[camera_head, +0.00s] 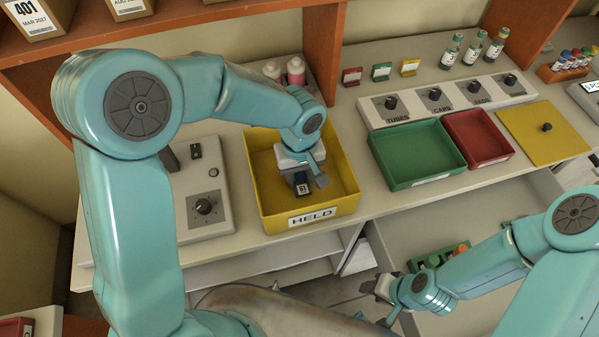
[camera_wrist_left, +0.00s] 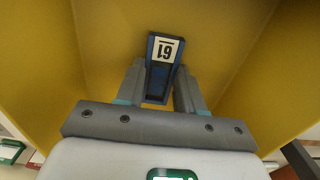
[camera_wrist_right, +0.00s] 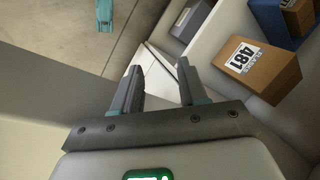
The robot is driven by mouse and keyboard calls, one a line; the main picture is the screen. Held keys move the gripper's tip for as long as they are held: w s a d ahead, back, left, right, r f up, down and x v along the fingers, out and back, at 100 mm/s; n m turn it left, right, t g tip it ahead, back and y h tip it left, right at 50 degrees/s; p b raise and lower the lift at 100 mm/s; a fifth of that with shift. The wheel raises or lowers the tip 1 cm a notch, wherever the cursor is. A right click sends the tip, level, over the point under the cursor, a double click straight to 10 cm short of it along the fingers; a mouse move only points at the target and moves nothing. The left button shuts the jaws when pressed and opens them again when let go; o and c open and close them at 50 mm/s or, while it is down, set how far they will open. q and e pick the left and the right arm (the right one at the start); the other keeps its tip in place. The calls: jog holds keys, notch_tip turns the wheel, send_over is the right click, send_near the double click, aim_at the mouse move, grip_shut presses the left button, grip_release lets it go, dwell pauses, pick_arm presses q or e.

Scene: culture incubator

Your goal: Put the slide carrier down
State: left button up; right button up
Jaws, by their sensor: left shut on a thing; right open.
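I cannot tell whether the carrier touches the tray floor. My right gripper (camera_wrist_right: 160,88) is open and empty, low at the front right; it shows in the head view (camera_head: 384,290).
A green tray (camera_head: 418,180) and a red tray (camera_head: 480,155) stand right of the yellow one. A grey device with a knob (camera_head: 205,206) stands to its left. An open drawer (camera_head: 500,215) lies below the counter. A box marked 481 (camera_wrist_right: 262,75) is near my right gripper.

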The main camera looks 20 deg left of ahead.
aim_at(299, 179)
pick_arm(q)
jog(key=shift+f, duration=0.15)
jog(key=shift+s+r, duration=0.2)
jog(key=shift+s, duration=0.05)
jog(key=shift+f, duration=0.15)
jog(key=o, duration=1)
jog(key=shift+w+f, duration=0.1)
jog(key=shift+w, duration=0.15)
jog(key=shift+s, duration=0.2)
jog(key=shift+r, duration=0.3)
jog(key=shift+w+r, duration=0.2)
jog(key=shift+r, duration=0.1)
notch_tip(299, 179, up, 11)
jog(key=shift+s+r, duration=0.1)
jog(key=shift+s, duration=0.05)
